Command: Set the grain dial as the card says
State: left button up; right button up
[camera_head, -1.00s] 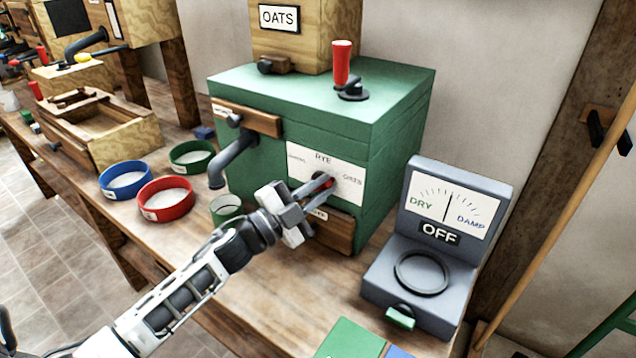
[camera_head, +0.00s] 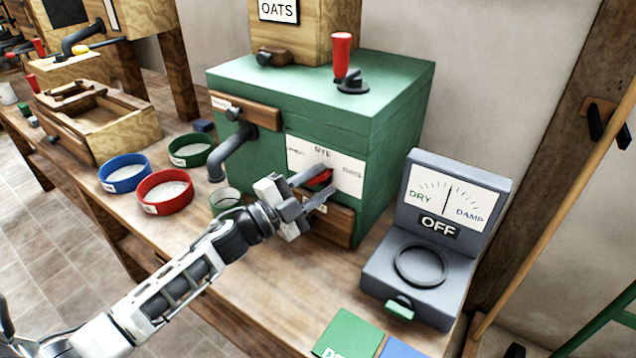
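The grain dial plate (camera_head: 346,170) is a white panel on the front of the green mill (camera_head: 300,110). It reads RYE at the top and OATS at the right; the left word is too small to read. Its red pointer (camera_head: 320,178) shows and leans toward the OATS side. My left gripper (camera_head: 322,184) is in front of the dial, fingers apart on either side of the pointer; I cannot tell whether they touch it. A card reading OATS (camera_head: 279,10) is on the wooden hopper above the mill. My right gripper is out of view.
A grey meter (camera_head: 425,250) reading OFF stands right of the mill. Blue (camera_head: 124,178), red (camera_head: 164,205) and green (camera_head: 191,149) bowls stand to the left. A small cup (camera_head: 226,203) is close to my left gripper. A red-handled crank (camera_head: 343,58) is on the mill's top.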

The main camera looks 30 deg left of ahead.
pick_arm(q)
jog(key=b+v, duration=0.2)
jog(key=v, duration=1.4)
jog(key=shift+b, duration=0.3)
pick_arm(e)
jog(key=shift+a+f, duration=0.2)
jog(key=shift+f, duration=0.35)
pick_arm(q)
jog(key=shift+w, duration=0.1)
